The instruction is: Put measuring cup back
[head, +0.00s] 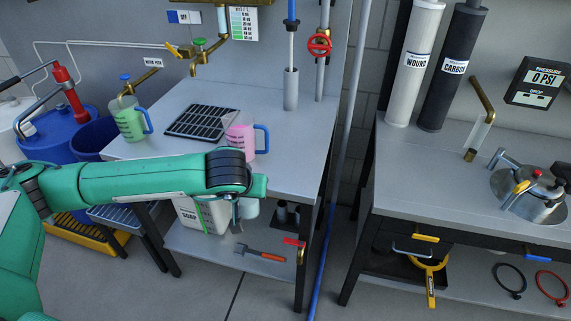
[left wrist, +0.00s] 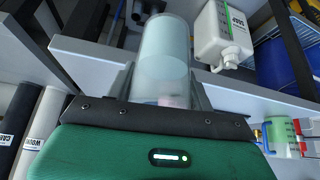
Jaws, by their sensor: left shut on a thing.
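My left gripper (head: 240,218) hangs in front of the bench's front edge, above the lower shelf. It is shut on a pale, translucent cylindrical cup (left wrist: 165,60), held between both fingers in the left wrist view. In the head view this cup (head: 251,208) is mostly hidden behind the gripper. A green measuring cup (head: 129,121) with a blue handle stands at the bench's left end, under a tap. A pink measuring cup (head: 240,139) with a blue handle stands near the middle, just behind my left arm. My right gripper is out of view.
The bench top (head: 290,160) is clear at its right. A dark drain grid (head: 203,123) lies between the cups. A soap jug (head: 198,214) and a red-orange tool (head: 260,254) are on the lower shelf. A blue barrel (head: 60,130) stands left. A second bench (head: 430,175) stands right, across a gap.

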